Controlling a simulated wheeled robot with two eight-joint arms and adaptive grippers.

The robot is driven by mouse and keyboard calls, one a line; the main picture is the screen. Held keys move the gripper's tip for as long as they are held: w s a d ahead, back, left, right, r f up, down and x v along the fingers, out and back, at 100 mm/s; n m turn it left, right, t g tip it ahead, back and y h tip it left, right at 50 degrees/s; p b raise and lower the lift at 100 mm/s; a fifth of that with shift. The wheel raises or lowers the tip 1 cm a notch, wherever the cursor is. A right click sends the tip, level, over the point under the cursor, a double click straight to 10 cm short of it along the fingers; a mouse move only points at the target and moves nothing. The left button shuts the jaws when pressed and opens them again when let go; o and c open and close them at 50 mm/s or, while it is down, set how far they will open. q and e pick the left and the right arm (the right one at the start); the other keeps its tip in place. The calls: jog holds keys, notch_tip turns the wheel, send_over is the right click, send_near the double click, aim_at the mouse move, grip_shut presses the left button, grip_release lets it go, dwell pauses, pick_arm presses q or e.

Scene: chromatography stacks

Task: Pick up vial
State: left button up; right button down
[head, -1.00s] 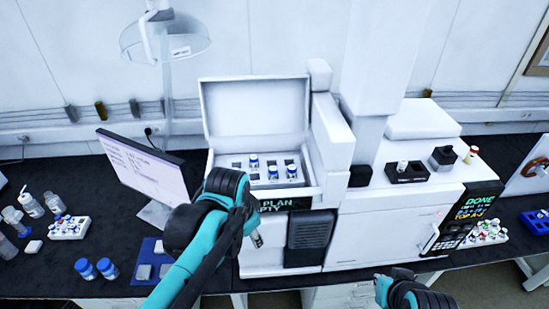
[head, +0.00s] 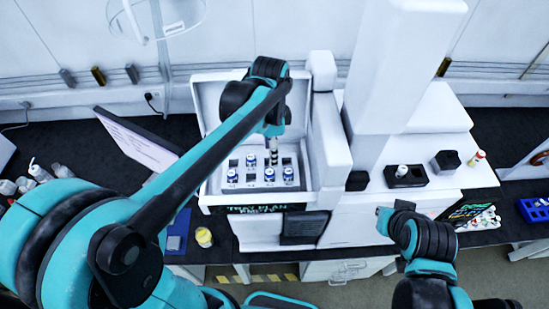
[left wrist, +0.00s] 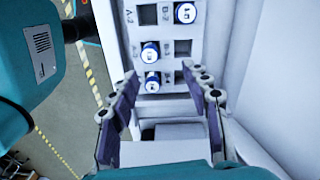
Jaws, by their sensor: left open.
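My left gripper (head: 273,158) is over the tray, pointing down, open and empty. In the left wrist view the purple-padded fingers of the left gripper (left wrist: 160,78) are apart, with a vial (left wrist: 152,82) between or just beyond their tips. Two more vials, a nearer one (left wrist: 150,52) and a farther one (left wrist: 185,12), show too. My right gripper (head: 382,218) is right of the box; its fingers are unclear.
The box's raised lid (head: 208,100) stands behind the tray, and a tall white housing (head: 325,130) borders it on the right. A monitor (head: 140,145) is at left.

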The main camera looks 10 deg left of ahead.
aim_at(270, 172)
pick_arm(q)
jog(key=shift+s+f, duration=0.2)
jog(key=shift+s, duration=0.05)
jog(key=shift+s+f, duration=0.75)
jog(key=shift+s, duration=0.05)
jog(key=f, duration=0.3)
jog(key=f+p, duration=0.1)
jog(key=shift+w+f, duration=0.25)
jog(key=shift+w, duration=0.15)
jog(key=shift+s+f, duration=0.1)
jog(key=shift+f, duration=0.2)
jog(key=shift+s+f, duration=0.1)
jog(key=shift+s, duration=0.1)
jog(key=shift+w, duration=0.15)
jog(key=c, duration=0.9)
jog(key=shift+c, duration=0.9)
pick_arm(e)
jog(key=shift+v, duration=0.95)
